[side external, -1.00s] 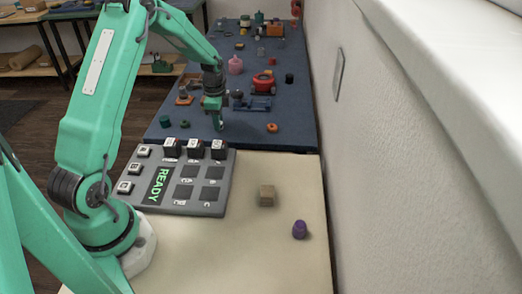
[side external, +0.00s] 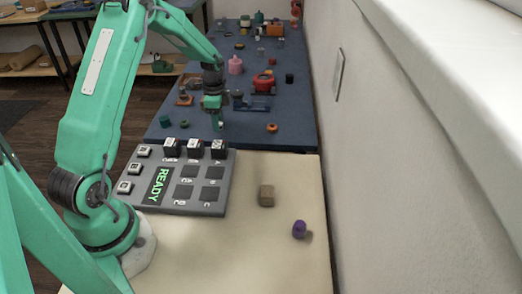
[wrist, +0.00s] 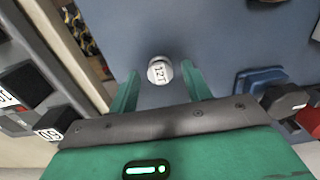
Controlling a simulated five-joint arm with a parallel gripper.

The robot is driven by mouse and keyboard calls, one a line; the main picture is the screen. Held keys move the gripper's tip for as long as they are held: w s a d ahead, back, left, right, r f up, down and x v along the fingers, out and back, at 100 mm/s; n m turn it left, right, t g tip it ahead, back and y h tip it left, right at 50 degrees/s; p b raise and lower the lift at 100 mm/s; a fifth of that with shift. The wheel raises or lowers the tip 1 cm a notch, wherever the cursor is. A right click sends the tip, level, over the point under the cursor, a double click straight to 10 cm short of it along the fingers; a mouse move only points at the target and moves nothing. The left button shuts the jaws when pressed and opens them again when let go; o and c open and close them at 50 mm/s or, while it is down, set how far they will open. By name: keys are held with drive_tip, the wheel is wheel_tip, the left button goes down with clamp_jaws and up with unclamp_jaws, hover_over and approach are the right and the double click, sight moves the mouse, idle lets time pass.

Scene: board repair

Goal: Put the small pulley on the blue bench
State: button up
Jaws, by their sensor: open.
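The small pulley (wrist: 160,70) is a round, pale grey piece with "12T" on its top. In the wrist view it lies between the tips of my gripper (wrist: 160,76), with bare blue around it, and it seems to rest on the blue bench (wrist: 205,25). The two green fingers are apart, and a gap shows beside the pulley. In the side view my gripper (side external: 219,125) is low over the near part of the blue bench (side external: 185,130).
A grey keypad reading READY (side external: 185,180) stands on the cream table (side external: 240,255) in front. A tan block (side external: 266,195) and a purple piece (side external: 299,229) lie there. An orange ring (side external: 272,128), a blue vise-like part (side external: 252,104) and a red part (side external: 263,83) are near my gripper.

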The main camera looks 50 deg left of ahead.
wheel_tip(320, 180, up, 12)
drive_tip(key=shift+f, duration=0.2)
idle(0.4)
idle(0.5)
drive_tip(key=s+d+r+n+t, duration=0.35)
drive_tip(key=s+d+r, duration=0.45)
drive_tip(key=d+r, duration=0.5)
drive_tip(key=s+d+n+t, duration=0.2)
drive_tip(key=s+d+n, duration=0.3)
drive_tip(key=s+d, duration=0.4)
drive_tip(key=s+f, duration=0.1)
drive_tip(key=s, duration=0.3)
drive_tip(key=shift+s+d, duration=0.2)
drive_tip(key=shift+d, duration=0.1)
